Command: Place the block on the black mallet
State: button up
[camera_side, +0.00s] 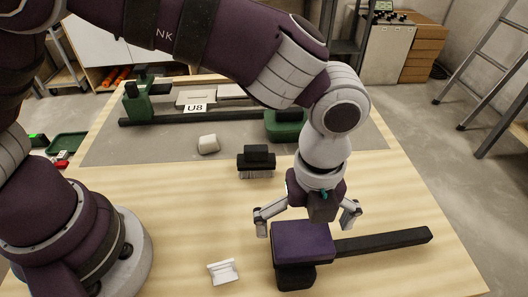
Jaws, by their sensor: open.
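The black mallet lies on the wooden table, its handle (385,241) pointing right and its dark head (295,276) at the left end. A purple block (302,240) sits over the mallet's head and appears to rest on it, covering most of it. My gripper (306,218) is just above and behind the block. Its two fingers are spread wide, one near the block's left rear and one at its right rear. The fingers do not appear to grip the block.
A black brush (256,163) stands behind my gripper, and a pale rounded block (208,144) lies on the grey slab (130,148). A small white piece (223,271) lies left of the mallet. Green clamp-like tools (137,104) are at the back. The table's front right is clear.

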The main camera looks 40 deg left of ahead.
aim_at(303, 236)
notch_tip(303, 236, up, 9)
jog(key=w+a+r+n+t+h, duration=0.1)
jog(key=w+a+r+n, duration=0.1)
jog(key=a+r+n, duration=0.35)
jog(key=s+a+f+n+t, duration=0.1)
jog(key=s+a+n+t, duration=0.1)
jog(key=a+n, duration=0.6)
jog(key=s+a+f+n+t+y, duration=0.1)
jog(key=s+a+n, duration=0.3)
jog(key=a+n, duration=0.5)
jog(key=n+t, duration=0.1)
jog(key=n, duration=0.3)
jog(key=shift+s+a+t, duration=0.15)
jog(key=shift+s+t, duration=0.05)
jog(key=shift+t, duration=0.1)
